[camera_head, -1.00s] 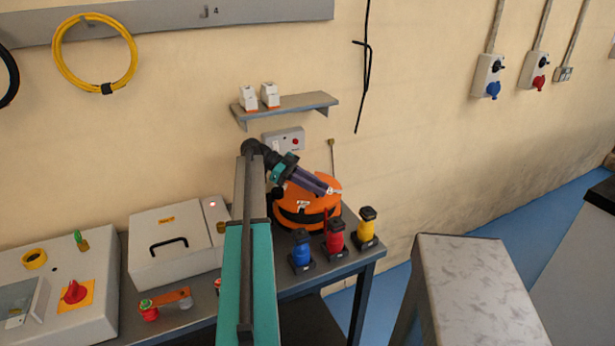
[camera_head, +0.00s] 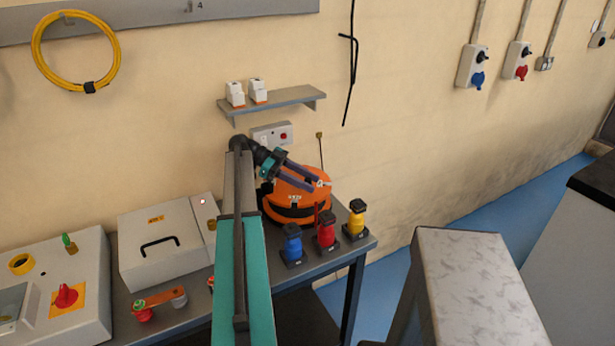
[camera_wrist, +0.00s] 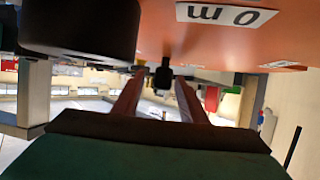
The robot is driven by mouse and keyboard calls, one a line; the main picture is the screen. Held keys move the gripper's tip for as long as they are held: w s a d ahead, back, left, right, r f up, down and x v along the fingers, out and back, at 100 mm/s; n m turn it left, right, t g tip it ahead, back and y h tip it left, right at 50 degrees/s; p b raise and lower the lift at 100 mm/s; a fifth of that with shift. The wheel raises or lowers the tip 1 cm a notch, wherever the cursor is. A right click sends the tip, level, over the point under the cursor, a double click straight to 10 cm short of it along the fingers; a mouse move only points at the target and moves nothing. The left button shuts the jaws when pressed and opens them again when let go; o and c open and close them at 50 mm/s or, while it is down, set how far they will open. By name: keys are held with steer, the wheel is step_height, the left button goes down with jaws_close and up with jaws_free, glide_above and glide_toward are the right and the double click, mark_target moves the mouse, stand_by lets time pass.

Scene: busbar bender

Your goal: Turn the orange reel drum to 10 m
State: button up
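The orange reel drum (camera_head: 288,188) sits at the back right of the bench, with a dark band around its side. In the wrist view its orange surface (camera_wrist: 165,22) fills the top, with a white label reading "0 m" upside down (camera_wrist: 228,14). My gripper (camera_head: 313,185) is over the drum's top, its two fingers spread apart. In the wrist view the fingers (camera_wrist: 158,98) are apart. A small dark knob-like part (camera_wrist: 163,74) shows between or beyond their tips; I cannot tell if they touch it.
Blue (camera_head: 292,243), red (camera_head: 326,231) and yellow (camera_head: 357,218) connectors stand in front of the drum. A white case (camera_head: 165,240) is to the left. A shelf (camera_head: 285,99) and a small wall box (camera_head: 272,134) are behind. A grey-topped block (camera_head: 465,265) stands at right.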

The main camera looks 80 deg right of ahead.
steer(key=shift+r, duration=0.1)
step_height(320, 180, up, 4)
steer(key=p, duration=0.3)
steer(key=shift+f+p, duration=0.25)
steer(key=shift+p, duration=0.15)
steer(key=s+a+r+p, duration=0.1)
steer(key=a+p, duration=0.7)
steer(key=a, duration=0.8)
steer(key=shift+s+r, duration=0.15)
steer(key=shift+s, duration=0.4)
steer(key=shift+d, duration=0.15)
